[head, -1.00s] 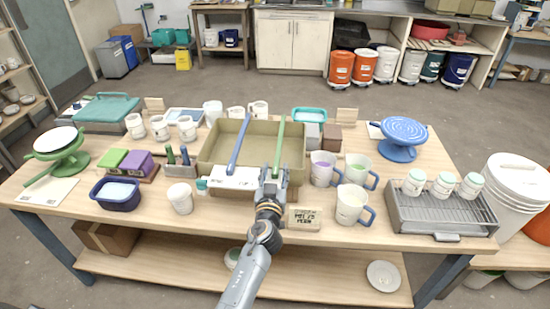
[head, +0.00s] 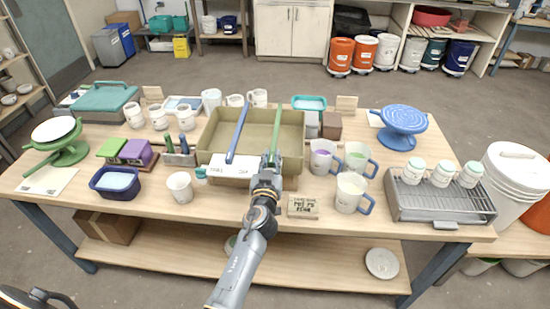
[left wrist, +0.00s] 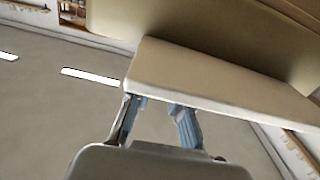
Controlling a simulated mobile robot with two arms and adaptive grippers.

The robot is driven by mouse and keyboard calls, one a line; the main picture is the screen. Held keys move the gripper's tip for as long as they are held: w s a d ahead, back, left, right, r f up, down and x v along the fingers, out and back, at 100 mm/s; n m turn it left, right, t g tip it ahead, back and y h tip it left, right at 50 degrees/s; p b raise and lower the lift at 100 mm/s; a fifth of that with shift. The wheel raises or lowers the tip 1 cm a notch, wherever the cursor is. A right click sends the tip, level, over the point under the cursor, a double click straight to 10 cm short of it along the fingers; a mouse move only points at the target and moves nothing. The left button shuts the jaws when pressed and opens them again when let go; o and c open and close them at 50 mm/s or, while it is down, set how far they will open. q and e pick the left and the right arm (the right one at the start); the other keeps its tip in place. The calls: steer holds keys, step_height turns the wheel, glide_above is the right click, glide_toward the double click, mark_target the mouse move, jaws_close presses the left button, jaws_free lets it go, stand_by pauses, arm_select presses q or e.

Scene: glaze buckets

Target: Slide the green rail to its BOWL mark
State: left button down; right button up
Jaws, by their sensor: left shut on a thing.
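The green rail (head: 277,132) lies front to back across the beige tray (head: 212,128), right of the blue rail (head: 238,134). My left gripper (head: 268,168) is at the green rail's near end, at the tray's front edge, shut on it. A white strip with small dark lettering (head: 232,170) runs along the tray's front; I cannot read its marks clearly, and my gripper covers its right part. In the left wrist view the fingers (left wrist: 158,108) show below a pale slab's edge; the rail cannot be made out there. My right gripper is not in view.
Right of the tray stand a purple-filled mug (head: 322,158), a green-filled mug (head: 357,162) and a white mug (head: 350,190). A small lettered block (head: 303,207) sits just right of my gripper. A white cup (head: 180,186) stands to the left.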

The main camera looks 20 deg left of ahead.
arm_select(q)
steer(key=a, duration=0.3)
steer(key=shift+s, duration=0.35)
steer(key=c, duration=1.2)
jaws_free()
steer(key=shift+w+d, duration=0.1)
step_height(320, 180, up, 10)
steer(key=shift+f, duration=0.1)
